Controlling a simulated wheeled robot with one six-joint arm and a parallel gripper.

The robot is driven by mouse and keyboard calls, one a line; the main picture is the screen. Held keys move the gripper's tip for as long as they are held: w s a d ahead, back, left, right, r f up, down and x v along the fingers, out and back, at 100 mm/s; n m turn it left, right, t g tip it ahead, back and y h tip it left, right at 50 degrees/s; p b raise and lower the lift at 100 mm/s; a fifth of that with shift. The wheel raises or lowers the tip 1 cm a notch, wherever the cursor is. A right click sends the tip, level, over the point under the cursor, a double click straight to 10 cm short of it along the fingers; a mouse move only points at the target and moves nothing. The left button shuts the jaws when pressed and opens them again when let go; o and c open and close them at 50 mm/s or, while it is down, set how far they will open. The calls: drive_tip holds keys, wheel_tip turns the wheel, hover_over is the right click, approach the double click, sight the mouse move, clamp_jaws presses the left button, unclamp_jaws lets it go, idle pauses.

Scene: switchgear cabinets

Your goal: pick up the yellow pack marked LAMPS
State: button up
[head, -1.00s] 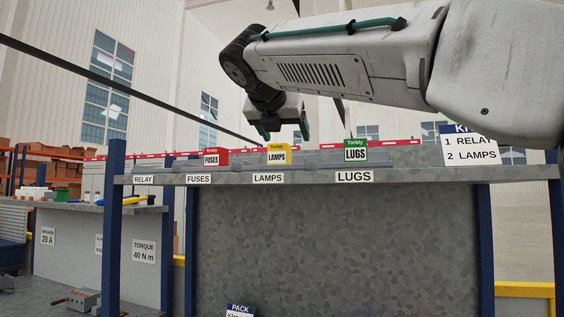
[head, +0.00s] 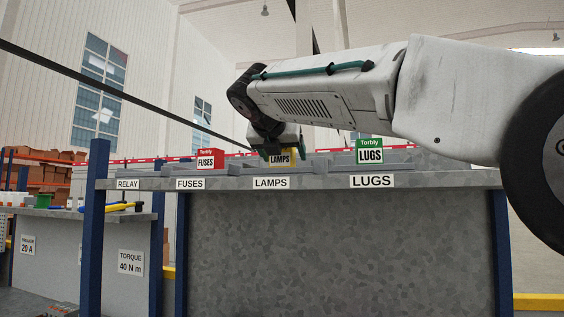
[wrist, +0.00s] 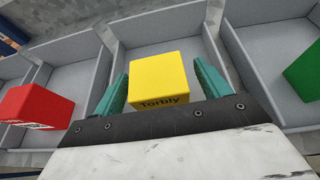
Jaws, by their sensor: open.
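The yellow pack marked LAMPS (head: 280,159) stands on the shelf above the LAMPS label, partly hidden by my gripper in the head view. In the wrist view the yellow pack (wrist: 159,80) sits in a grey compartment, with "Torbly" readable on its edge. My gripper (wrist: 160,88) is open, with one teal finger on each side of the pack. The gripper also shows in the head view (head: 278,152), over the pack. Whether the fingers touch the pack I cannot tell.
A red FUSES pack (head: 209,159) stands to the left and a green LUGS pack (head: 369,151) to the right. Low grey dividers (wrist: 215,50) separate the compartments. The shelf's front edge (head: 320,181) carries labels.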

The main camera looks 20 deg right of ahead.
drive_tip(key=shift+x, duration=1)
drive_tip(key=c, duration=1.1)
drive_tip(key=shift+r, duration=0.1)
drive_tip(key=shift+c, duration=0.2)
